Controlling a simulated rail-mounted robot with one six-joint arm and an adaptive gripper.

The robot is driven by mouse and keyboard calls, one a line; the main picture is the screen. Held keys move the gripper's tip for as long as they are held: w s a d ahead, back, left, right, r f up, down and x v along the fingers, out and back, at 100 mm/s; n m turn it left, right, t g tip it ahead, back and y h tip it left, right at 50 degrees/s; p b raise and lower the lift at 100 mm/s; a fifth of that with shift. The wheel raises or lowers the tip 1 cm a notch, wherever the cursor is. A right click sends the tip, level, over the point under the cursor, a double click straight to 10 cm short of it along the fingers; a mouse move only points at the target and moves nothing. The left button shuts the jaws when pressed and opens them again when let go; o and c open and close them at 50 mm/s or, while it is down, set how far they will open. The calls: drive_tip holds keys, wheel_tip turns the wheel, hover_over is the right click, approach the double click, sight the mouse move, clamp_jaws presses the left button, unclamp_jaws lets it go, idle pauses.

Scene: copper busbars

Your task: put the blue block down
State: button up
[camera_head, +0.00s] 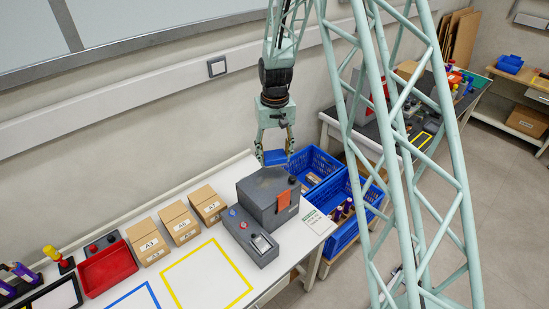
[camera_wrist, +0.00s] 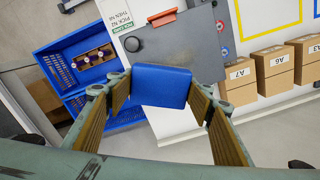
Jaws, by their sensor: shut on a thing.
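The blue block (camera_head: 275,157) is held between the fingers of my gripper (camera_head: 275,150), above the far right end of the white table. In the wrist view the blue block (camera_wrist: 161,85) fills the space between the two fingers of my gripper (camera_wrist: 161,95). The block is in the air, behind and above the grey box (camera_head: 267,198) in the head view. The grey box also shows beyond the block in the wrist view (camera_wrist: 185,45). The block's underside is hidden.
Cardboard boxes (camera_head: 180,222), a red tray (camera_head: 107,268) and a grey control box (camera_head: 250,236) stand on the white table. A yellow-outlined area (camera_head: 207,276) is empty.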

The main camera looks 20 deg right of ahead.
sight(271, 164)
drive_tip(key=shift+f+b, duration=0.2)
drive_tip(key=shift+b, duration=0.45)
drive_tip(key=shift+s+a+f+b, duration=0.1)
drive_tip(key=shift+a+f+b, duration=0.1)
drive_tip(key=shift+b, duration=0.5)
drive_tip(key=f+b, duration=0.1)
drive_tip(key=b, duration=0.2)
drive_tip(key=s+a+b, duration=0.1)
drive_tip(key=b, duration=0.3)
drive_tip(key=shift+f, duration=0.35)
drive_tip(key=b, duration=0.3)
drive_tip(key=shift+s+a+f+n, duration=0.15)
drive_tip(key=shift+s+f+n, duration=0.05)
drive_tip(key=shift+s+n, duration=0.1)
drive_tip(key=shift+s+a, duration=0.1)
drive_tip(key=shift+a, duration=0.05)
